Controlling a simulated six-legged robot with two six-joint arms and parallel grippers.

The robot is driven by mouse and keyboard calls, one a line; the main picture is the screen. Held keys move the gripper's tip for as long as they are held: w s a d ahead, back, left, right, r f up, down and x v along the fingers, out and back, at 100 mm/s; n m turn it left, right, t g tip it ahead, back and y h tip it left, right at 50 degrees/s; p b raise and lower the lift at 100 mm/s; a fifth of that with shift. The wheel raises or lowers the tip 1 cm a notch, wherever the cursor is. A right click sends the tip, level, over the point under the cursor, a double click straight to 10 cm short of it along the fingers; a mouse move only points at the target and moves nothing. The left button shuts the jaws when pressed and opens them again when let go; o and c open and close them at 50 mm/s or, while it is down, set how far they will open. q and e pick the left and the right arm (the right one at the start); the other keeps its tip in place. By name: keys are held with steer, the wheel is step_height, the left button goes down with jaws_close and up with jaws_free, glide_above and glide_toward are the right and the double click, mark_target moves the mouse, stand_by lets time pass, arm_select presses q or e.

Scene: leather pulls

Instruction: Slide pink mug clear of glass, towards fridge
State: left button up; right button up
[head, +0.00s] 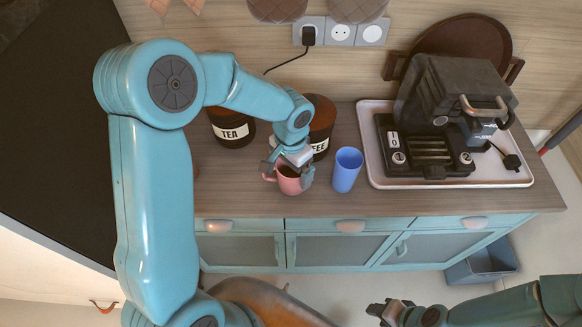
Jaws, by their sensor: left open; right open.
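The pink mug (289,185) stands on the wooden countertop near its front edge, with dark contents or a dark inside showing. The blue glass (346,172) stands upright just to its right, with a small gap between them. My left gripper (287,173) is open above the mug, with one finger at its left side and one at its right side, towards the glass. Whether the fingers touch the mug is hard to tell. My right gripper (388,310) is open and empty, low in front of the cabinet. A tall dark surface (60,130), possibly the fridge, fills the left.
A dark TEA jar (232,132) and a similar jar (321,115) stand behind the mug. A white tray (378,171) with a black coffee machine (452,95) is to the right of the glass. A socket strip (341,32) with a cable is on the wall.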

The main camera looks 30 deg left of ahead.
arm_select(q)
steer(key=shift+d+f, duration=0.15)
steer(key=shift+f, duration=0.35)
steer(key=shift+c, duration=0.3)
steer(key=c, duration=0.9)
steer(key=shift+s+a, duration=0.7)
steer(key=shift+a, duration=0.6)
steer(key=shift+s+a, duration=0.7)
steer(key=shift+a, duration=0.65)
steer(key=shift+s+a, duration=0.7)
steer(key=shift+a, duration=0.6)
steer(key=shift+s+a+p, duration=0.1)
steer(key=shift+s+a, duration=0.55)
steer(key=shift+a, duration=0.55)
steer(key=shift+s+a+p, duration=0.1)
steer(key=shift+s+a, duration=0.55)
steer(key=shift+a, duration=0.55)
steer(key=shift+s+a+p, duration=0.1)
steer(key=shift+s+a, duration=0.55)
steer(key=shift+a, duration=0.55)
steer(key=shift+s+a, duration=0.1)
steer(key=shift+a, duration=0.05)
